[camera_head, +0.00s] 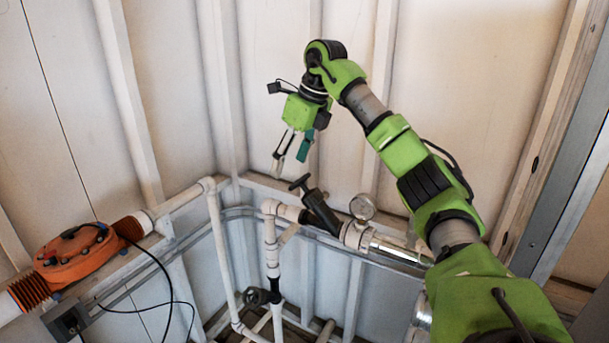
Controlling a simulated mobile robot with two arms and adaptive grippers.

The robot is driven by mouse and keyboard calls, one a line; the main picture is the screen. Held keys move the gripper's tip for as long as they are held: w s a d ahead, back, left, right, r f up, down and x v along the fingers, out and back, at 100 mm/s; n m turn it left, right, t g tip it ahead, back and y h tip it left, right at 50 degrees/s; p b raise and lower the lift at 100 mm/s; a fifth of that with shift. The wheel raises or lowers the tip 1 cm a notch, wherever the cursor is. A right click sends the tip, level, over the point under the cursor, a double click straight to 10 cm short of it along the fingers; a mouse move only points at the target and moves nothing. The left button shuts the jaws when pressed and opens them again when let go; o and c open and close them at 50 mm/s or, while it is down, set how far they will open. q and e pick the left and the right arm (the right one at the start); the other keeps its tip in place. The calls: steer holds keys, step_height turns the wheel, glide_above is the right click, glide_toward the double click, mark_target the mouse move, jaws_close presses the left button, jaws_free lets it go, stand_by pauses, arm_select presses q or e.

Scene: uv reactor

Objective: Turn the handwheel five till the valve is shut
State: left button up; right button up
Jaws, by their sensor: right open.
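A black handwheel (300,183) tops a tilted black valve (320,212) on the pipe run at the middle. A second black handwheel (255,297) sits lower, beside a vertical pipe. No number shows on either, so I cannot tell which is five. My right gripper (290,160) points down just above the upper handwheel, slightly to its left in the picture. Its fingers are apart with nothing between them, and it appears clear of the wheel. My left gripper is out of view.
A round gauge (362,206) stands just right of the upper valve. An orange round housing (75,258) with black cables is at the left. White pipes (219,250) run down the corner. Ribbed white walls (180,80) close in behind; a metal post (575,170) is at right.

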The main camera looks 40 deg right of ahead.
mark_target(300, 180)
steer(key=s+d+r, duration=0.4)
steer(key=d+r, duration=0.1)
steer(key=d, duration=0.1)
steer(key=shift+t, duration=0.3)
steer(key=x, duration=0.4)
steer(key=p+x, duration=0.1)
steer(key=x, duration=0.4)
steer(key=p+x, duration=0.1)
steer(key=x, duration=0.3)
steer(key=shift+w+a+f, duration=0.25)
steer(key=shift+a, duration=0.15)
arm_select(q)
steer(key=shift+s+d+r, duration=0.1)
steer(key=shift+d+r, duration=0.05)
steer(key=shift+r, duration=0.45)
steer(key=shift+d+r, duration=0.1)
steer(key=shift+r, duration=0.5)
arm_select(e)
steer(key=c, duration=1.1)
